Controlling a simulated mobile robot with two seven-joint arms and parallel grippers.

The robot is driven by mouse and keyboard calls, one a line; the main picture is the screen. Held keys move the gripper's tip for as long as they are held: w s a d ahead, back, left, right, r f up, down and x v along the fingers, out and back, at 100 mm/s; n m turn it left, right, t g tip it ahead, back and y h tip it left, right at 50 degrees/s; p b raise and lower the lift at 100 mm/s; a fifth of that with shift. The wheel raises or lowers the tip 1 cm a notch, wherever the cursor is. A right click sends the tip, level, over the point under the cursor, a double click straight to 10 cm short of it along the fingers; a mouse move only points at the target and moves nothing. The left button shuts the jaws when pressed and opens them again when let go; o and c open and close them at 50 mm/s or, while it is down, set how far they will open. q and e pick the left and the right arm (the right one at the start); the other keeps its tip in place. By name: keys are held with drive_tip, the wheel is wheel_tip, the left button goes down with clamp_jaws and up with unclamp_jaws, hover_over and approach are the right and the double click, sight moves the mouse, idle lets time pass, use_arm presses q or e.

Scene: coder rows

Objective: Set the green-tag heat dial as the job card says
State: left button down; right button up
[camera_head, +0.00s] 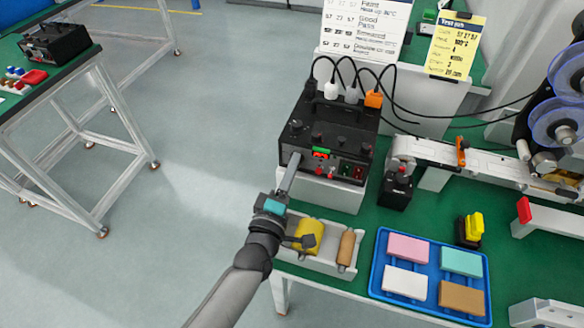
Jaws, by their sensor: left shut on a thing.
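The black heat controller (330,130) stands on a white stand at the left end of the green table. A green tag (321,150) sits on its front edge above a small red display (320,156). My left gripper (294,160) reaches up to the left part of the controller's front. It is shut at the heat dial there, and its fingers hide the dial and its pointer. The yellow job card (455,46), headed "Test job", stands at the back right; its lines are too small to read surely. My right gripper is not in view.
A white board (365,28) with printed rows stands at the back. Black cables with white and orange plugs (374,99) rise behind the controller. A blue tray (431,308) with coloured blocks and a holder with yellow and brown rolls (346,248) lie in front.

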use_arm(q)
drive_tip(key=c, duration=0.5)
unclamp_jaws()
drive_tip(key=shift+c, duration=0.2)
drive_tip(key=v, duration=1.5)
drive_tip(key=shift+p, duration=0.35)
drive_tip(key=shift+s, duration=0.1)
